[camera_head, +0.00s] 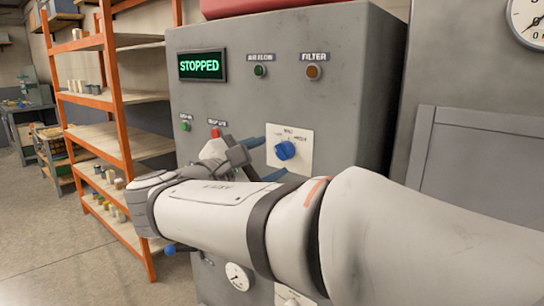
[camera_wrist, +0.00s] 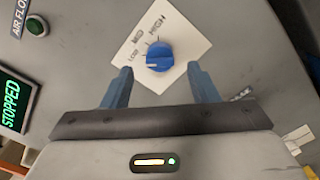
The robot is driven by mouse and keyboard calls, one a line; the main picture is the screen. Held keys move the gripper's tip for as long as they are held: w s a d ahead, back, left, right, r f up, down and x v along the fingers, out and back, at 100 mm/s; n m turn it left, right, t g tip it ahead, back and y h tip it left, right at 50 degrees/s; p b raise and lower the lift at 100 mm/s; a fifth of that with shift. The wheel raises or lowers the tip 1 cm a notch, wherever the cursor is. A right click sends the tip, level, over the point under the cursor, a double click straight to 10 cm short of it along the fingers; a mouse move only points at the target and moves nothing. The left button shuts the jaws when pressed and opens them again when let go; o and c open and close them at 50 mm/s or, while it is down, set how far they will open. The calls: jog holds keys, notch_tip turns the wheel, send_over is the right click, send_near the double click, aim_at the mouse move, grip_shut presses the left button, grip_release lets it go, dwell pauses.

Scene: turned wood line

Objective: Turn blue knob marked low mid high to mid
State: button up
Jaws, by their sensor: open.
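The blue knob (camera_head: 285,150) sits on a white square plate (camera_head: 303,136) on the front of the grey machine cabinet. In the wrist view the knob (camera_wrist: 160,58) shows between the finger tips, on the plate lettered LOW, MID and HIGH (camera_wrist: 190,24). A pale line on the knob points left, on the LOW side; its exact setting is hard to read. My gripper (camera_head: 273,157) is open, its two blue fingers aimed at the plate. In the wrist view my gripper (camera_wrist: 160,72) has one finger on either side of the knob, with nothing between them touching it.
A green STOPPED display (camera_head: 202,66), AIR FLOW (camera_head: 260,71) and FILTER (camera_head: 314,72) fittings, and green (camera_head: 186,126) and red (camera_head: 215,132) buttons share the panel. A round gauge (camera_head: 239,276) sits lower. An orange shelf rack (camera_head: 112,90) stands left. My arm hides part of the panel.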

aim_at(278, 154)
jog(key=shift+x, duration=1.55)
jog(key=shift+c, duration=0.2)
jog(key=shift+a, duration=0.1)
jog(key=c, duration=0.9)
jog(key=shift+f+b, duration=0.15)
jog(key=shift+b, duration=0.25)
jog(key=shift+c, duration=0.2)
jog(key=m+b, duration=0.3)
jog(key=b, duration=0.1)
jog(key=shift+f+m, duration=0.2)
jog(key=shift+m, duration=0.2)
jog(key=m+b, duration=0.3)
jog(key=shift+b, duration=0.3)
jog(key=shift+r+m+b, duration=0.2)
jog(key=shift+m+b, duration=0.6)
jog(key=shift+r, duration=0.1)
